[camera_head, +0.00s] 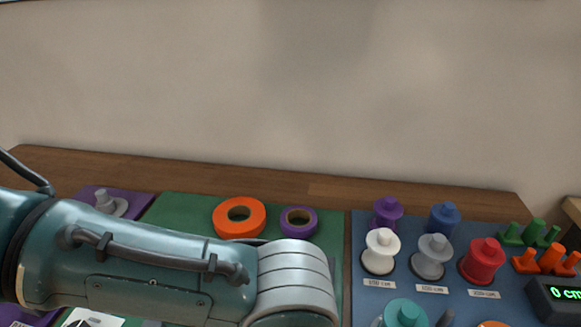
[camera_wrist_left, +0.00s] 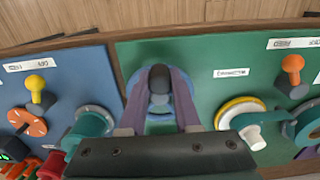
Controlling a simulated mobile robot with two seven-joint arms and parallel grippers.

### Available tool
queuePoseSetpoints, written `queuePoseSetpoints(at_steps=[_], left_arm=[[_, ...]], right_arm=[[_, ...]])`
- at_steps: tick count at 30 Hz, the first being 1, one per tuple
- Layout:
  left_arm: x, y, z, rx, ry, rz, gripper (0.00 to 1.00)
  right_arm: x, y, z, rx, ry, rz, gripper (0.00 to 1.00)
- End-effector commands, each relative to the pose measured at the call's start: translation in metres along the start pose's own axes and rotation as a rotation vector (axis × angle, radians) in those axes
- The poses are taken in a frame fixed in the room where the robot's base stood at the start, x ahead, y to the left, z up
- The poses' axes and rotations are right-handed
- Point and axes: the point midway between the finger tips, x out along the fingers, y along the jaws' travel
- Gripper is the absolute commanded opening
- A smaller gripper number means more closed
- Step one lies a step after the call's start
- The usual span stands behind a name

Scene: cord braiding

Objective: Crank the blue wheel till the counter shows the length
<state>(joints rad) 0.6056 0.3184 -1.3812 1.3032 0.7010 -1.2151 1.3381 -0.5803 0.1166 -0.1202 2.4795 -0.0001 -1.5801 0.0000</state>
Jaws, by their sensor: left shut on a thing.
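In the left wrist view my left gripper (camera_wrist_left: 160,88) is shut on a dark grey upright knob (camera_wrist_left: 160,76). The knob stands over a blue wheel (camera_wrist_left: 155,119) on the green panel, mostly hidden behind the fingers. In the head view my left arm crosses from the left, and its gripper and the wheel are out of sight. The black counter (camera_head: 557,299) at the right edge shows "0 cm" in green digits and is partly cut off. My right gripper is not in view.
In the head view an orange ring (camera_head: 239,217) and a purple ring (camera_head: 298,222) lie on the green panel (camera_head: 180,209). White (camera_head: 380,251), grey (camera_head: 432,257) and red (camera_head: 482,262) spools stand on the blue panel. Green and orange pegged pieces (camera_head: 547,260) stand near the counter.

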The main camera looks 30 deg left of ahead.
Motion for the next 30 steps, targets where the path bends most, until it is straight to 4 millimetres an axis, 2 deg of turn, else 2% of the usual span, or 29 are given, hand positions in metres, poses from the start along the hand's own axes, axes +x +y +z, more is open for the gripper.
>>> queuePoseSetpoints(at_steps=[6, 7, 16, 25, 30], left_arm=[[0.002, -0.003, -0.001, -0.002, 0.001, -0.007, 0.0], [0.002, -0.003, -0.001, -0.002, 0.001, -0.007, 0.33], [0.001, -0.002, -0.001, -0.001, 0.001, -0.005, 0.66], [-0.004, -0.001, 0.0, 0.0, 0.001, -0.003, 0.66], [-0.032, -0.001, -0.001, 0.0, 0.002, -0.002, 0.66]], right_arm=[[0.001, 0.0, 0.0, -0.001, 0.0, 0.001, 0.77], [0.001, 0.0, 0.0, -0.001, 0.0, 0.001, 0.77], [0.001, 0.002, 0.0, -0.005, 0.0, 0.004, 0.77], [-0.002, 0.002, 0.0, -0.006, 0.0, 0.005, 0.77], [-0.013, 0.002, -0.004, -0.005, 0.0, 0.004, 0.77]])
